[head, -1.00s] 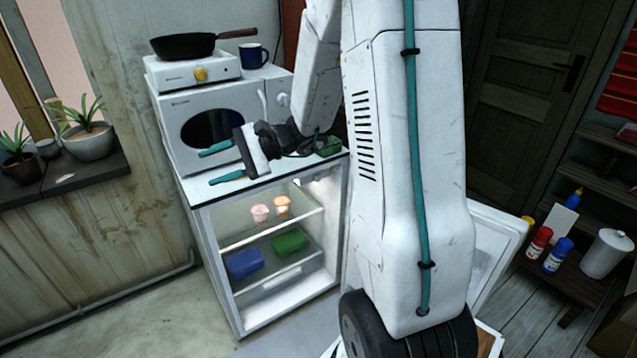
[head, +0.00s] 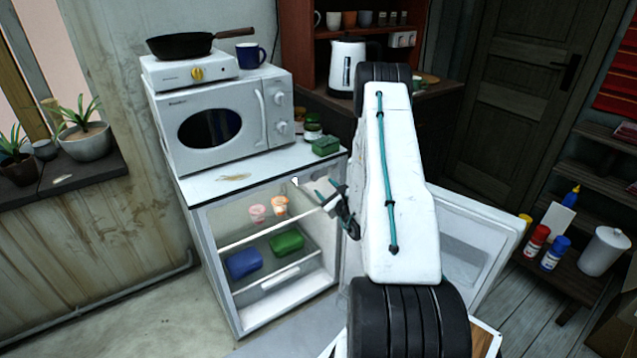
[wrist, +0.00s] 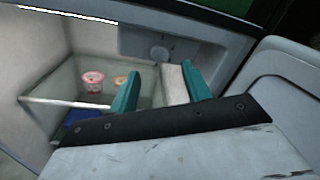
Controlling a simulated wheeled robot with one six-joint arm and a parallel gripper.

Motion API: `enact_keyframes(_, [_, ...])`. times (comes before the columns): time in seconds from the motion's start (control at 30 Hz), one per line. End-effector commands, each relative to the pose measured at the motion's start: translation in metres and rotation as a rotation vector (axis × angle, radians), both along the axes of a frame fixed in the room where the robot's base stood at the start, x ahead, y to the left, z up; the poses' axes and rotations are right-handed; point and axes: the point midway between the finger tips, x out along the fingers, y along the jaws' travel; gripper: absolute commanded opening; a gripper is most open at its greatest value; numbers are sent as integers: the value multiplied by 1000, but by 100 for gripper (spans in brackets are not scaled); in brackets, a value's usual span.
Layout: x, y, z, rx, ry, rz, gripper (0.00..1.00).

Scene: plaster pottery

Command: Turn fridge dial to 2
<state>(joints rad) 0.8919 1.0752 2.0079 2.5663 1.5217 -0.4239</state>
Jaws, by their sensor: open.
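The open fridge (head: 210,262) stands below the microwave, with its inside facing me. Its dial (wrist: 160,52) is a small round pale knob on a grey panel high inside, seen in the wrist view. The number it points to is too small to read. My gripper (head: 322,194) is at the upper right of the fridge opening in the head view. In the wrist view its two teal fingers (wrist: 160,70) are apart and empty, with the dial showing beyond and between their tips. The fingers appear apart from the dial.
The fridge door (head: 470,240) stands open to the right. Inside are two small cups (head: 268,209) on the upper shelf, and a blue box (head: 243,262) and a green box (head: 287,241) below. The microwave (head: 215,122) and a green block (head: 326,145) sit on top.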

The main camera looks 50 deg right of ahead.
Motion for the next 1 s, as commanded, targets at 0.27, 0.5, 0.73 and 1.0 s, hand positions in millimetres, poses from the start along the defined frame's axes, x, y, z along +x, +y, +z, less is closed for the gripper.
enact_keyframes(0.27, [41, -12, 1, -1, -1, 4, 48])
enact_keyframes(0.5, [53, -16, 0, 1, 0, 2, 48])
enact_keyframes(0.73, [53, -16, 1, 1, 0, 3, 37])
enact_keyframes(1.0, [53, -16, 1, 0, 0, 4, 3])
